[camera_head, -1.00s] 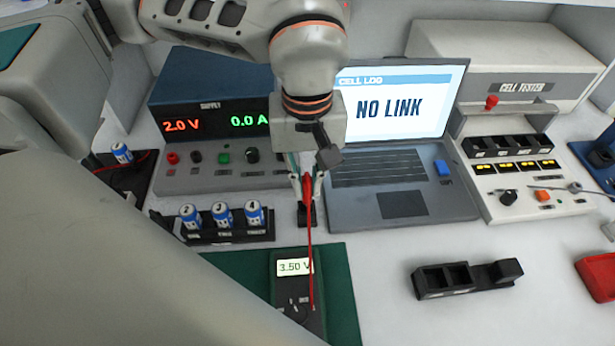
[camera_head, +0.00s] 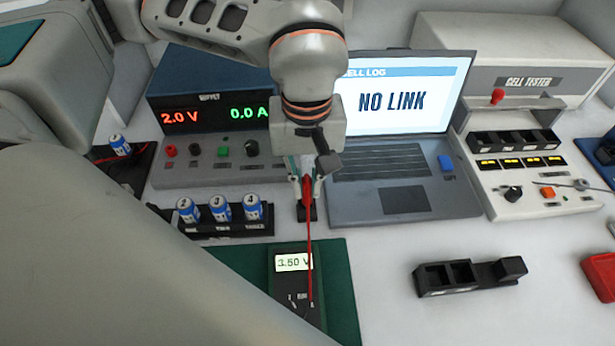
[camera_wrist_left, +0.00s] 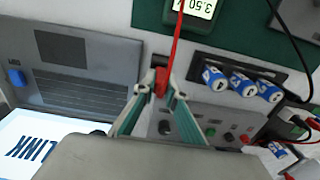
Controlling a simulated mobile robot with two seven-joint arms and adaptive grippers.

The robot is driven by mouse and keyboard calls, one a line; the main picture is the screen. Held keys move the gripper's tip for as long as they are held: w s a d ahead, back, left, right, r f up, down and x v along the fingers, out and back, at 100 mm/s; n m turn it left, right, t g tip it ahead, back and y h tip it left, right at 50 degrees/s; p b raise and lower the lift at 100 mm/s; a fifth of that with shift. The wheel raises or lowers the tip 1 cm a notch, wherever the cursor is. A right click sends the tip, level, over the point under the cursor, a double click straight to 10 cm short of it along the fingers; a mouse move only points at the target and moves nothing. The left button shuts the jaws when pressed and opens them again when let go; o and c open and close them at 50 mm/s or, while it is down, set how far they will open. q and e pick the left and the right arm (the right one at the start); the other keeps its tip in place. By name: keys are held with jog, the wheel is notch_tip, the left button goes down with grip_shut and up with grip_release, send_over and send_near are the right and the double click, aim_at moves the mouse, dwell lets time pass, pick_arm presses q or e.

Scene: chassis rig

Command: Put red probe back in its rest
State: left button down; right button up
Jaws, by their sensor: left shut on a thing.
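My left gripper (camera_head: 306,182) is shut on the red probe (camera_head: 308,196), just left of the laptop's front corner. The probe also shows between the fingertips (camera_wrist_left: 160,92) in the left wrist view (camera_wrist_left: 162,80). A small black block (camera_head: 313,214), which looks like the probe rest, stands right at the probe's lower end. I cannot tell whether the probe is seated in it or only above it. The red lead runs from the probe to the meter (camera_head: 296,285), which reads 3.50 V on a green mat (camera_head: 343,290). My right gripper is not in view.
The black holder (camera_head: 226,236) with several blue cells is close on the left, before the power supply (camera_head: 200,172). The laptop (camera_head: 405,205) is close on the right. An empty black holder (camera_head: 470,277) lies front right. White table between them is clear.

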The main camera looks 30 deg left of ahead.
pick_arm(q)
jog(key=shift+f, duration=0.4)
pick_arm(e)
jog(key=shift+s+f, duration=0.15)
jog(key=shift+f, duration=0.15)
pick_arm(q)
jog(key=shift+f+b, duration=0.4)
jog(key=shift+f, duration=0.2)
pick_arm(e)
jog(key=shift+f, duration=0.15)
pick_arm(q)
jog(key=c, duration=2)
grip_release()
jog(key=shift+r, duration=0.1)
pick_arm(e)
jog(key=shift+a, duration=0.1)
